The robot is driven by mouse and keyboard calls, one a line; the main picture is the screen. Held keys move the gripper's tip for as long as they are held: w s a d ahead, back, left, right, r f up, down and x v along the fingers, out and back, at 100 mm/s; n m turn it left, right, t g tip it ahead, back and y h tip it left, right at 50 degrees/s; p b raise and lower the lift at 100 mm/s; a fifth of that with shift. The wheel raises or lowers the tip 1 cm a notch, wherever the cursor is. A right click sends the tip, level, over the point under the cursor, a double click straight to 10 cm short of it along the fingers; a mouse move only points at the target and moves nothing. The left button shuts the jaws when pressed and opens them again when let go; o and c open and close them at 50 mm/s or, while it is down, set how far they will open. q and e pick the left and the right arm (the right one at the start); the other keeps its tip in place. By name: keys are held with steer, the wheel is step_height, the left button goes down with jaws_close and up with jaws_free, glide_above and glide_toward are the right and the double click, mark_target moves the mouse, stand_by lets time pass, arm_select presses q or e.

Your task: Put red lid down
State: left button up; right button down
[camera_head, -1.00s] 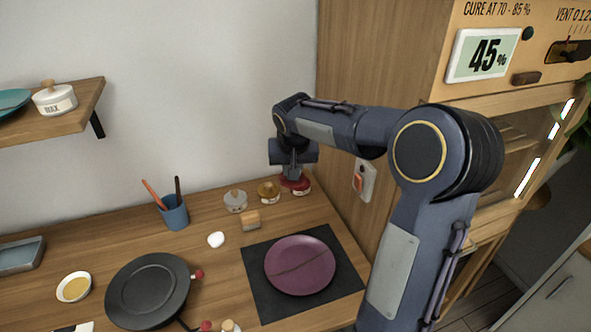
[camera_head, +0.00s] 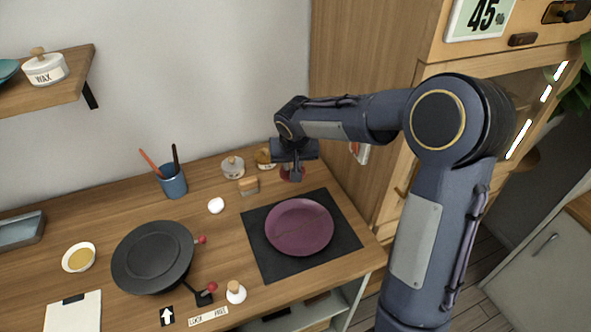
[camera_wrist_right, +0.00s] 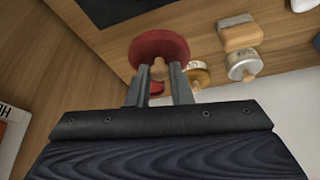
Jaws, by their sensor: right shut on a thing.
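The red lid (camera_wrist_right: 158,43) is a round disc with a pale wooden knob (camera_wrist_right: 160,68). My right gripper (camera_wrist_right: 160,82) is shut on the knob, with a finger on each side. In the head view my right gripper (camera_head: 296,176) is at the back right of the worktop, and the lid (camera_head: 285,174) is partly hidden by it. The lid is over bare wood; I cannot tell if it touches. A small red item (camera_wrist_right: 156,88) shows between the fingers, mostly hidden. My left gripper is not in view.
An amber jar (camera_head: 264,158) and a grey jar (camera_head: 232,166) stand beside the gripper, with a wooden block (camera_head: 248,186) in front. A purple plate (camera_head: 299,227) lies on a dark mat (camera_head: 262,256) nearer me. The wooden cabinet wall (camera_head: 350,90) is close on the right.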

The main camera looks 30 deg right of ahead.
steer(key=w+f, duration=0.1)
steer(key=f, duration=0.1)
steer(key=w+d+f, duration=0.1)
steer(key=w+f, duration=0.1)
steer(key=w+d+f+p, duration=0.1)
steer(key=w+f, duration=0.1)
steer(key=shift+d, duration=0.2)
step_height(320, 180, down, 3)
steer(key=shift+w+f, duration=0.1)
steer(key=shift+f, duration=0.3)
steer(key=c, duration=1.3)
jaws_free()
steer(key=shift+r, duration=0.1)
